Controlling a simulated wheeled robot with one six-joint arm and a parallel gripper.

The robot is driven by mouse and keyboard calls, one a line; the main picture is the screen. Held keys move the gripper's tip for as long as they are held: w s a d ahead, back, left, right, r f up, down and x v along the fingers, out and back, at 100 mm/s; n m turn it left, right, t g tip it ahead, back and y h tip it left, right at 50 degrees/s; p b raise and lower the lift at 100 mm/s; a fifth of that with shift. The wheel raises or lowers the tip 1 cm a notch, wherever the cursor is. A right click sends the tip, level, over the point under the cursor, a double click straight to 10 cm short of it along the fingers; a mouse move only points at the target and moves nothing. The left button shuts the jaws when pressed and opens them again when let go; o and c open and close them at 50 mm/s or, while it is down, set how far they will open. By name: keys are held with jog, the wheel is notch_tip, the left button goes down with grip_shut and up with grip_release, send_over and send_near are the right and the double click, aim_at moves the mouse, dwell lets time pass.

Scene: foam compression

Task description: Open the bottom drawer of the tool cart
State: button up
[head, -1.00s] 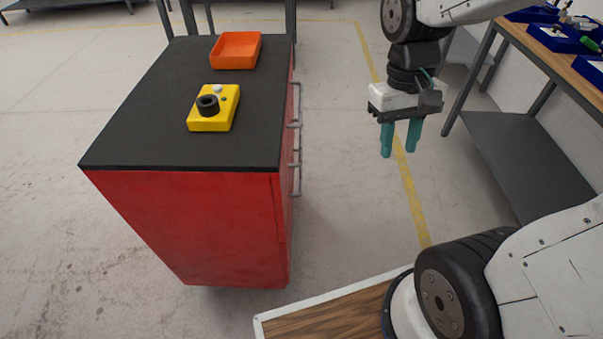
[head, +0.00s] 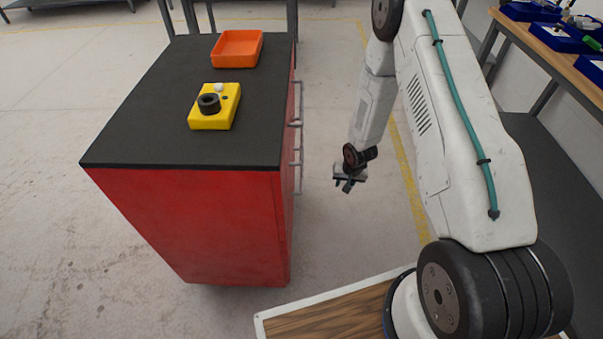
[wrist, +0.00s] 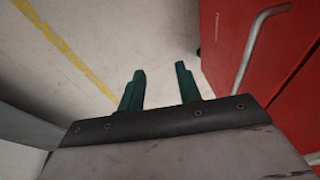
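The red tool cart (head: 190,225) with a black top stands left of my arm in the head view. Its drawer side faces right, seen edge-on, with grey bar handles (head: 299,165) sticking out. My gripper (head: 346,188) is low down to the right of those handles, apart from the cart. In the wrist view my gripper (wrist: 160,70) has its two green fingers spread with nothing between them. A grey handle (wrist: 255,45) on a red drawer front (wrist: 232,30) shows to the right of the fingers; I cannot tell which drawer it is.
A yellow box with a black knob (head: 214,106) and an orange tray (head: 237,48) sit on the cart top. A workbench with blue bins (head: 560,38) stands at the right. Floor with a yellow line (head: 408,180) lies between cart and bench.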

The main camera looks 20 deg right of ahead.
notch_tip(320, 180, down, 9)
jog(key=w+a+m+t+y, duration=0.1)
jog(key=a+t+y, duration=0.1)
jog(key=t, duration=0.1)
jog(key=m+t+y, duration=0.5)
jog(key=m+t, duration=0.1)
jog(key=t, duration=0.3)
send_near(302, 171)
jog(key=f+x, duration=0.1)
jog(key=x, duration=0.9)
jog(key=shift+a+r, duration=0.1)
jog(key=shift+a, duration=0.05)
grip_shut()
